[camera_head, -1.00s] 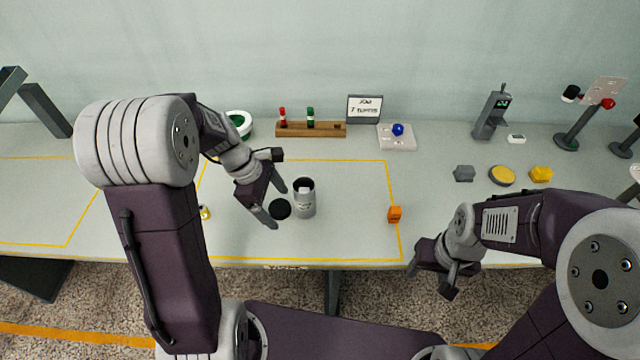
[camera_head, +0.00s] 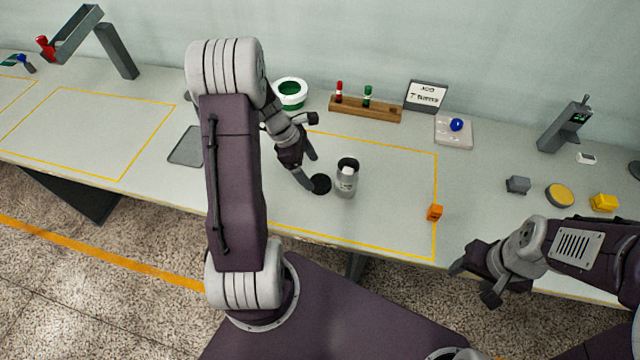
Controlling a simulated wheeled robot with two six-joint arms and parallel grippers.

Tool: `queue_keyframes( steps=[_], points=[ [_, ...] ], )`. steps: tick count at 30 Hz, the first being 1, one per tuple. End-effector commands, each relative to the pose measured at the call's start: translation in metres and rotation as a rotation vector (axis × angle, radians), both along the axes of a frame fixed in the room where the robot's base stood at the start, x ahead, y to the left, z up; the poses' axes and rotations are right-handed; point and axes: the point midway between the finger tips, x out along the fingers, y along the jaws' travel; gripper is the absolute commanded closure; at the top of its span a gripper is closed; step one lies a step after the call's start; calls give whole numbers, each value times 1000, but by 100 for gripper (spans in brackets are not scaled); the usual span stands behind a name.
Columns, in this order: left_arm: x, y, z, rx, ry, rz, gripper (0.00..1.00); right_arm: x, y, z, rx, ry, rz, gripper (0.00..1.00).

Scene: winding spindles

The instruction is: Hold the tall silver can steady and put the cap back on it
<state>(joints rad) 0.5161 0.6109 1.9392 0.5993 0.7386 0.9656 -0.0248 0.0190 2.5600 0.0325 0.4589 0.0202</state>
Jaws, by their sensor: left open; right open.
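The tall silver can (camera_head: 346,181) stands upright and open-topped on the table, inside the yellow-outlined area. Something pale shows inside its mouth. A round black cap (camera_head: 320,184) lies flat on the table just left of the can. My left gripper (camera_head: 312,172) is open and empty, its fingers above and beside the cap, left of the can; I cannot tell if a finger touches the cap. My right gripper (camera_head: 474,283) is open and empty, off the front edge of the table at the lower right, well away from the can.
A small orange block (camera_head: 435,212) sits right of the can. Behind are a wooden rack (camera_head: 365,108) with red and green spools, a sign (camera_head: 426,95), a blue knob on a plate (camera_head: 454,133) and a green-white bowl (camera_head: 290,93). Grey and yellow pieces lie at right.

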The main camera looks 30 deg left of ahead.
Motion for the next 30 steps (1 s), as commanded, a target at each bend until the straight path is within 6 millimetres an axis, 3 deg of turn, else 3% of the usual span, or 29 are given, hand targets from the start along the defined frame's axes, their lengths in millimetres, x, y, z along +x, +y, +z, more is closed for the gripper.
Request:
queue_keyframes(
  steps=[8,18,30],
  points=[
    [0,-1,-1,0,0,0,15,0,0,0,0,0,0,44],
    [5,-20,-45,0,1,0,15,0,0,-7,0,0,0,44],
    [5,-21,-48,0,-1,-1,15,0,0,-6,0,0,0,44]
  ],
)
